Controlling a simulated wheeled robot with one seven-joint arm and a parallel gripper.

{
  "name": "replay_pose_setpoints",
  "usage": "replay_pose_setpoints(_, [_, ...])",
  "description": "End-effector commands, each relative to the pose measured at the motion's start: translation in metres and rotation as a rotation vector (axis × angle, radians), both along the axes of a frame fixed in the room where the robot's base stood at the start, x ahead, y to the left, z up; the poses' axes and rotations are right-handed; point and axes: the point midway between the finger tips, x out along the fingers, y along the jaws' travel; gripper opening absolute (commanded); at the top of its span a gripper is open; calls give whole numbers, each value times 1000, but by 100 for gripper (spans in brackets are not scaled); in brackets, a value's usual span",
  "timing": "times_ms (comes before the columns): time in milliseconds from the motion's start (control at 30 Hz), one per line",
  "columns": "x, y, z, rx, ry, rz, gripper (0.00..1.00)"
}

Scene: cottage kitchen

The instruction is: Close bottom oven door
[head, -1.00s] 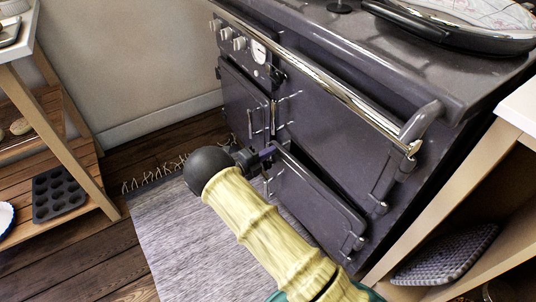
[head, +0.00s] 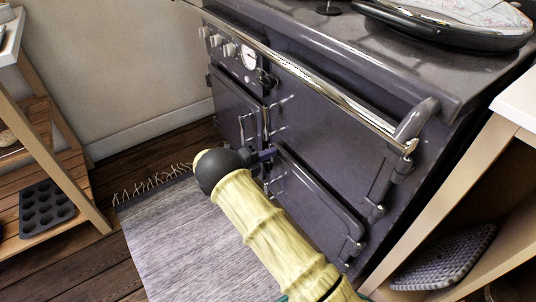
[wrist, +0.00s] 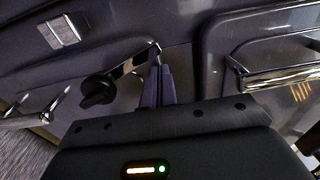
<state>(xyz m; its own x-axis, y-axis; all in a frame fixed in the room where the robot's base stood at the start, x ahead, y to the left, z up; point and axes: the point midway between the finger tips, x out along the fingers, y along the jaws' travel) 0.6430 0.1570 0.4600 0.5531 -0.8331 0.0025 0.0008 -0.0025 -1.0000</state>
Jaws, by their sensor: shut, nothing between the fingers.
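The bottom oven door (head: 312,203) is the lower right dark panel of the grey range in the head view. It is near the range front, but I cannot tell whether it is flush or slightly ajar. Its hinges are at its right end. My gripper (head: 268,154) is at the door's upper left corner, with its fingers together and nothing held. My arm hides part of the door's lower left. In the wrist view the shut fingers (wrist: 160,87) point at the range front by a chrome latch (wrist: 142,60); contact is unclear.
The upper oven door (head: 325,125) and a left door (head: 235,108) look closed. A chrome rail (head: 310,78) crosses the range front. A grey rug (head: 190,235) lies before it. A wooden shelf with a muffin tin (head: 45,208) stands left, and a wooden unit (head: 455,195) right.

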Motion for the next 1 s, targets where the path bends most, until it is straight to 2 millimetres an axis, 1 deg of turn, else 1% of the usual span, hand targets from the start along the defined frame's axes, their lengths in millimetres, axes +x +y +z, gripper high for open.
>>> replay_pose_setpoints(167, [-13, 30, -3, 6, 3, 10, 0])
replay_pose_setpoints(200, [-18, 38, 1, 7, 4, 13, 0])
replay_pose_setpoints(500, [-53, 85, 1, 6, 6, 9, 0])
replay_pose_setpoints(600, [-62, 98, 0, 7, 6, 8, 0])
replay_pose_setpoints(733, [-68, 107, -1, 6, 6, 7, 0])
replay_pose_setpoints(1000, [-70, 109, -2, 6, 6, 5, 0])
